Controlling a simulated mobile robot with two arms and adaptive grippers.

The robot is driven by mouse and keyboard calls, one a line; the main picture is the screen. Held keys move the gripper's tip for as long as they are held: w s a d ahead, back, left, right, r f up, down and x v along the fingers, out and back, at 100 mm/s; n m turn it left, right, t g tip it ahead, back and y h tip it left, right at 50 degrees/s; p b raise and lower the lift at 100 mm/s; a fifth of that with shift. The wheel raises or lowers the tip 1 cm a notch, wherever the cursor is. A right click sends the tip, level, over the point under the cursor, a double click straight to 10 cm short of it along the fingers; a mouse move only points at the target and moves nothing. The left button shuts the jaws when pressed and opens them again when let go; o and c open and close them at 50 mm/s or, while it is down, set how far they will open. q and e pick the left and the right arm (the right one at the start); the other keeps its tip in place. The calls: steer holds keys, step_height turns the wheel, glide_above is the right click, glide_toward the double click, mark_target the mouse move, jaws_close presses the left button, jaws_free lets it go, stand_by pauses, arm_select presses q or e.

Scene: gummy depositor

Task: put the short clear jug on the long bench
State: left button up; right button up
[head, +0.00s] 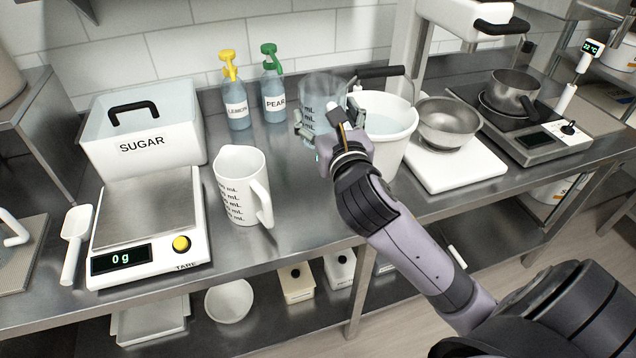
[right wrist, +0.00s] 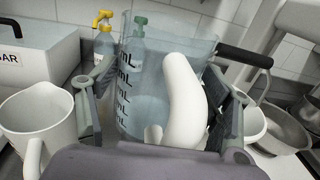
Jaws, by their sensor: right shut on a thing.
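The clear jug (head: 322,88) with black mL marks is upright at the back of the long steel bench (head: 300,205). In the right wrist view the jug (right wrist: 150,95) fills the middle, its white handle towards me. My right gripper (head: 326,120) is shut on it, with a finger on each side. The jug's base is hidden behind the gripper, so I cannot tell whether it touches the bench. My left gripper is not in view.
A white bucket (head: 388,150) stands close right of the jug; pear (head: 273,95) and lemon (head: 236,105) bottles stand left. A white jug (head: 238,185), a scale (head: 150,215) and a sugar bin (head: 145,140) are further left. Bare bench lies between white jug and bucket.

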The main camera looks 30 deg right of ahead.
step_height(320, 180, down, 4)
steer(key=shift+f+b, duration=0.15)
steer(key=shift+b, duration=0.5)
step_height(320, 180, down, 15)
steer(key=b, duration=0.3)
arm_select(q)
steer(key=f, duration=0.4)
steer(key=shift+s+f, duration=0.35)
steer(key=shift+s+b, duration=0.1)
steer(key=shift+b, duration=0.2)
arm_select(e)
steer(key=shift+f, duration=0.1)
steer(key=o, duration=1.7)
